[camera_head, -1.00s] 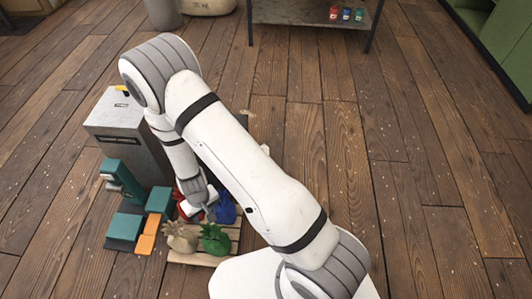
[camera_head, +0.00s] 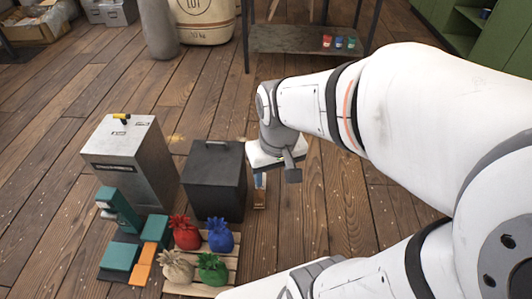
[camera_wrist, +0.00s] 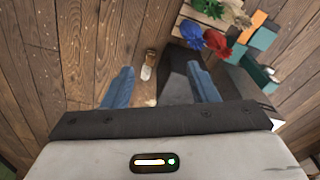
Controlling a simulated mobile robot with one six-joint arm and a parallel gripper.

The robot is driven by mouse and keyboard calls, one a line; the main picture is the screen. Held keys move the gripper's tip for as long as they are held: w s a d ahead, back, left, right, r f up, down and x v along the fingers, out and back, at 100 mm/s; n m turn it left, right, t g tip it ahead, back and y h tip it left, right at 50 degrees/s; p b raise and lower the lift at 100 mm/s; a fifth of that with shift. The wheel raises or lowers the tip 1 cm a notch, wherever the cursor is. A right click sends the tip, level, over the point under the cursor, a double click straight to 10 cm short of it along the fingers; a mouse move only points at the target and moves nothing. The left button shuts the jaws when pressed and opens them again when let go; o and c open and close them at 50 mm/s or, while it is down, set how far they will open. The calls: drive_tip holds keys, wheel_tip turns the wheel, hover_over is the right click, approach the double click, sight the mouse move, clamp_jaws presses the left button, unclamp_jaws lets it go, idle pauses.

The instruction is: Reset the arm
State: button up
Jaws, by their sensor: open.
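My gripper (camera_head: 260,181) hangs from my arm to the right of the black box, above the floor. In the wrist view my gripper (camera_wrist: 163,78) shows two blue fingers spread wide, with nothing held between them. A small brown and pale item (camera_wrist: 148,66) lies on the floor beyond the fingers; I cannot tell what it is. The arm reaches in from the right in the head view and is bent. Most of the gripper's fingers are hidden there by the wrist.
A black box (camera_head: 214,181) and grey metal cabinet (camera_head: 131,165) stand left of my gripper.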

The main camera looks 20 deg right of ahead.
drive_tip(key=shift+s+a+r, duration=0.1)
drive_tip(key=shift+s+r, duration=0.4)
drive_tip(key=shift+s, duration=0.35)
wheel_tip(320, 180, up, 26)
drive_tip(key=t+p, duration=0.1)
drive_tip(key=p, duration=2.2)
drive_tip(key=shift+s+r+p, duration=0.25)
drive_tip(key=shift+p, duration=0.1)
